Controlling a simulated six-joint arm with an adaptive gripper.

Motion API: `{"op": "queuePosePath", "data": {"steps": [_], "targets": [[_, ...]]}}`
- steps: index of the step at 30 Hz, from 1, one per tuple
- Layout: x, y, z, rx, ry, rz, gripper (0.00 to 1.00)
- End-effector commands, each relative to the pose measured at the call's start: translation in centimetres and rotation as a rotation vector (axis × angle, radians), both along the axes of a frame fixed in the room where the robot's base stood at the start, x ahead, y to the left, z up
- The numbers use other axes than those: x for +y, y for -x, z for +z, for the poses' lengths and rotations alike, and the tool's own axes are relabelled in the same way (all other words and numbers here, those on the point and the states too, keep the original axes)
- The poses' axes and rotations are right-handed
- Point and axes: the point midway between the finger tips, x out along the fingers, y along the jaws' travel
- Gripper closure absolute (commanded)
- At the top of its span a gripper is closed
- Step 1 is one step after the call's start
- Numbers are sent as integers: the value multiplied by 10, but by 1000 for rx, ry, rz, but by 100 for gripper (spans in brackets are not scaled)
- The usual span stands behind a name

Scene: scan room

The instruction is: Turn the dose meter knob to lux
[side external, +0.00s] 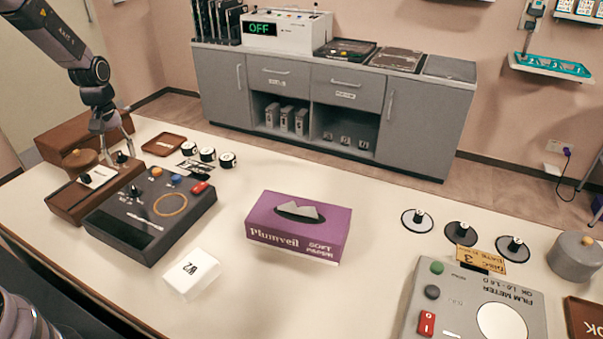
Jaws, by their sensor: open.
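My gripper (118,149) is at the left, pointing down, with its fingers apart. It is over a small black knob (122,158) at the far end of a low brown box (78,200). I cannot tell whether the fingers touch the knob. The box also bears a white piece with a dark knob (98,177). A dark console (150,222) beside it has small knobs, coloured buttons and an orange ring. No label reading dose meter or lux is legible, so I cannot tell which knob is the dose meter's.
Several black-and-white round pieces (207,154) sit behind the console. A grey film meter (450,300) and black knobs on discs (461,233) are at the right. The front middle of the table is clear.

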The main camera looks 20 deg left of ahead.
Motion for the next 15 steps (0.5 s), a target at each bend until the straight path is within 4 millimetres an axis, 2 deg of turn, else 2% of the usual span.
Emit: {"op": "queuePosePath", "data": {"steps": [1,6,10,15], "targets": [[-1,1,-14,6,2,-1,56],[-1,1,-49,5,2,-1,56],[-1,1,-69,3,2,-2,56],[0,0,-83,1,0,-2,56]]}}
